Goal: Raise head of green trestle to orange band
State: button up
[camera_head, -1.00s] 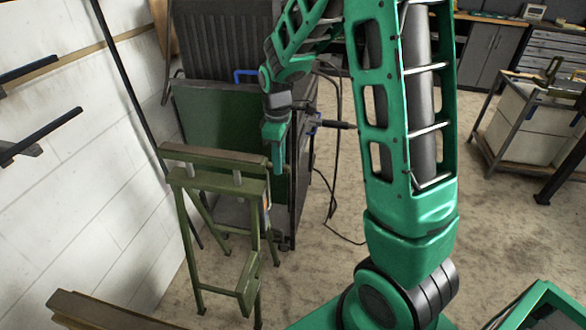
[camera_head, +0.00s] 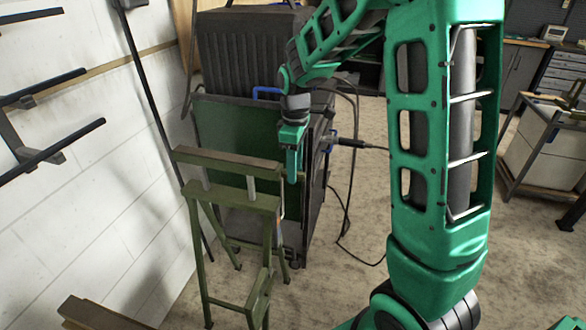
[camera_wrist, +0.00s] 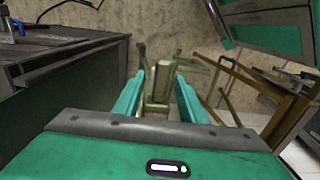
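The green trestle (camera_head: 254,286) stands on the floor left of centre in the head view. Its head, a brownish-green beam (camera_head: 226,164), sits on posts above the fixed cross rail (camera_head: 232,199), with a gap between them. My gripper (camera_head: 292,165) points down beside the right end of the head. In the wrist view my gripper (camera_wrist: 162,94) has its two green fingers apart. The trestle head (camera_wrist: 162,82) shows between and beyond them; I cannot tell whether they touch it.
A dark cabinet with a green panel (camera_head: 222,125) stands close behind the trestle. A white wall (camera_head: 100,190) with black rack arms (camera_head: 45,88) is at left. A brown beam (camera_head: 95,314) is at lower left. A cart (camera_head: 545,150) is at right. Floor between is clear, with a cable (camera_head: 350,235).

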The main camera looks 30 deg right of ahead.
notch_tip(320, 180, up, 10)
jog(key=shift+r, duration=0.25)
jog(key=shift+w, duration=0.1)
dwell(0.5)
jog(key=s+d+f+m, duration=0.1)
jog(key=s+d+m, duration=0.2)
jog(key=s, duration=0.7)
jog(key=s+d+f+m, duration=0.2)
jog(key=s+d+m, duration=0.1)
jog(key=s+m, duration=0.4)
jog(key=s+d+f+m, duration=0.1)
jog(key=s+m, duration=0.4)
jog(key=s, duration=0.9)
jog(key=shift+d+f+m, duration=0.25)
jog(key=shift+d+m, duration=0.15)
jog(key=shift+d, duration=0.5)
jog(key=shift+w+f, duration=0.25)
jog(key=shift+w, duration=0.45)
